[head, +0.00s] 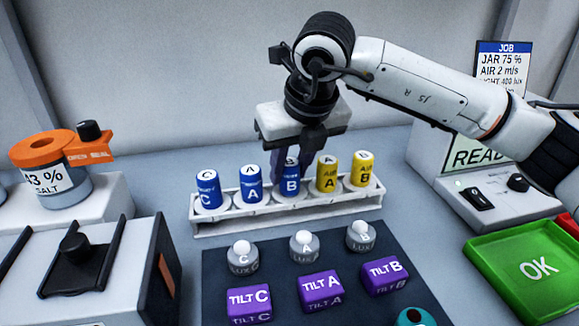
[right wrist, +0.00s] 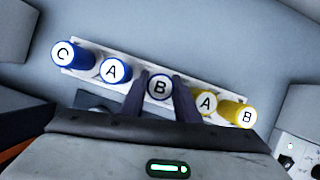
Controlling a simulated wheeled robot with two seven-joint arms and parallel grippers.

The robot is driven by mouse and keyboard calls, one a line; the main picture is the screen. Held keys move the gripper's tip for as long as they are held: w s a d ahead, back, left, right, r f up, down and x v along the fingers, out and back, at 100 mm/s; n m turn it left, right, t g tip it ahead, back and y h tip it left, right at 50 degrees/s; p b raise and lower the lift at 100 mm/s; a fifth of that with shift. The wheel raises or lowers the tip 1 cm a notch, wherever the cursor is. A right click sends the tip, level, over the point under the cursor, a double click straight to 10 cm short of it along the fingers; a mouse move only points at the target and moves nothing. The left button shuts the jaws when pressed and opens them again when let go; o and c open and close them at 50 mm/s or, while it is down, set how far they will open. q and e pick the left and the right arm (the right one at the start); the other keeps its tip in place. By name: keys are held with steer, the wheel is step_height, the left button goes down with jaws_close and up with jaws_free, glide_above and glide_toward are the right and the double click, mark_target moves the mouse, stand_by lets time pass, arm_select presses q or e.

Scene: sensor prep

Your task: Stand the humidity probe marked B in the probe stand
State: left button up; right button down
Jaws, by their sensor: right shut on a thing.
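The humidity probe marked B (head: 289,186) is blue with a white top and stands upright in the middle place of the white probe stand (head: 290,219). My right gripper (head: 291,165) is above the stand, shut on probe B. The right wrist view shows the round top of probe B (right wrist: 160,87) between the two dark fingers. Blue probes C (head: 207,189) and A (head: 251,184) stand to its left in the stand. I cannot tell if probe B is fully seated. My left gripper is not in view.
Yellow probes A (head: 327,173) and B (head: 362,168) stand close on the right. In front, a dark mat (head: 275,290) holds lux sensors and purple tilt blocks. A green OK tray (head: 530,265) is at right, a salt jar (head: 62,182) at left.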

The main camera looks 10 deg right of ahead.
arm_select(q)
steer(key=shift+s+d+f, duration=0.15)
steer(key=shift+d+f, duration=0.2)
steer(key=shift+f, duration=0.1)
arm_select(e)
steer(key=shift+f, duration=0.25)
steer(key=c, duration=1)
jaws_free()
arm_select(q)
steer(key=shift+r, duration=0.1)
arm_select(e)
steer(key=shift+r, duration=0.15)
steer(key=shift+r+p, duration=1.35)
steer(key=shift+r, duration=1.2)
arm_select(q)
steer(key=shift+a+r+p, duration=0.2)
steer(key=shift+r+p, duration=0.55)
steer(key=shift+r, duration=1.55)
arm_select(e)
steer(key=shift+r, duration=1.4)
